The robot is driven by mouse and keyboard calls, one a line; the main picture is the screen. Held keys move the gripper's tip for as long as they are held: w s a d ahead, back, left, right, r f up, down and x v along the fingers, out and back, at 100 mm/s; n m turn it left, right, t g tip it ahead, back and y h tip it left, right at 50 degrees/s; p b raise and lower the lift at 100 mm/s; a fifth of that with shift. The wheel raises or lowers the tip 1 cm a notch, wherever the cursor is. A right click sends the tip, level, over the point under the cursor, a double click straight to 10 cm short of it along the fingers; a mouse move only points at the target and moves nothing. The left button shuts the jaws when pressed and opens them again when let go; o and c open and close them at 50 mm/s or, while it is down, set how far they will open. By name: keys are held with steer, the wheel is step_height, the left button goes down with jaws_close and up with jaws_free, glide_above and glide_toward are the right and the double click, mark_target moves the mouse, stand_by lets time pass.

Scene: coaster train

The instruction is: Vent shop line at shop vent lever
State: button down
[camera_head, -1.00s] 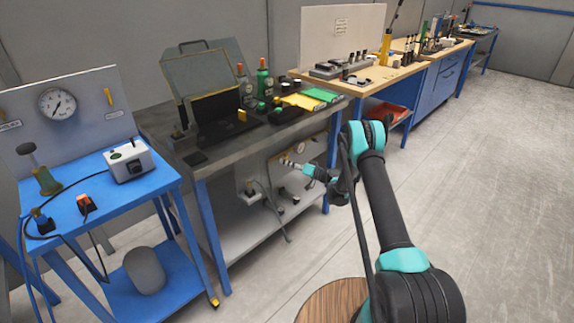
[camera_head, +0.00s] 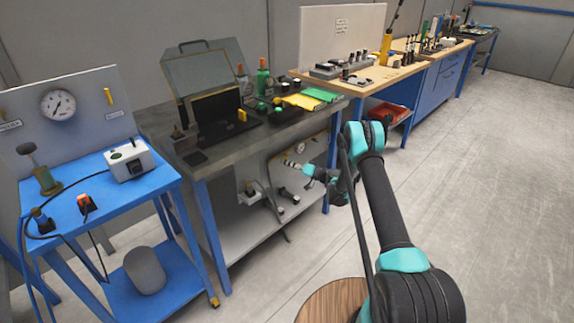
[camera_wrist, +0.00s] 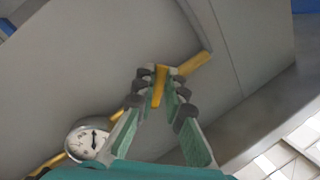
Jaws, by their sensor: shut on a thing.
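A yellow lever (camera_wrist: 194,66) shows on a grey panel (camera_wrist: 75,60) in the wrist view. My gripper (camera_wrist: 161,82) is shut on this lever, with its dark padded fingertips on either side of it. One end of the lever sticks out to the upper right of the fingertips. A round white gauge (camera_wrist: 88,140) sits at the lower left of the panel, beside a yellow pipe or strip. In the head view my gripper (camera_head: 289,164) reaches under the dark workbench (camera_head: 226,150). The lever cannot be made out clearly there.
A wooden bench (camera_head: 375,78) is behind. The floor (camera_head: 480,190) at right is clear.

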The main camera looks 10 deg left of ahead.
steer(key=shift+s+a+r+m+t+y, duration=0.1)
steer(key=shift+s+r+m+t+y, duration=0.2)
steer(key=shift+m, duration=1.3)
steer(key=shift+w+a+r+m+t+y, duration=0.1)
steer(key=shift+r+m+t, duration=0.3)
steer(key=shift+m, duration=1.2)
steer(key=shift+s+a+r+m+t+y, duration=0.1)
steer(key=shift+s+r+m+t+y, duration=0.2)
steer(key=shift+m, duration=1.3)
steer(key=shift+w+r, duration=0.1)
steer(key=c, duration=1.6)
jaws_free()
steer(key=shift+v, duration=3.75)
steer(key=shift+r, duration=0.1)
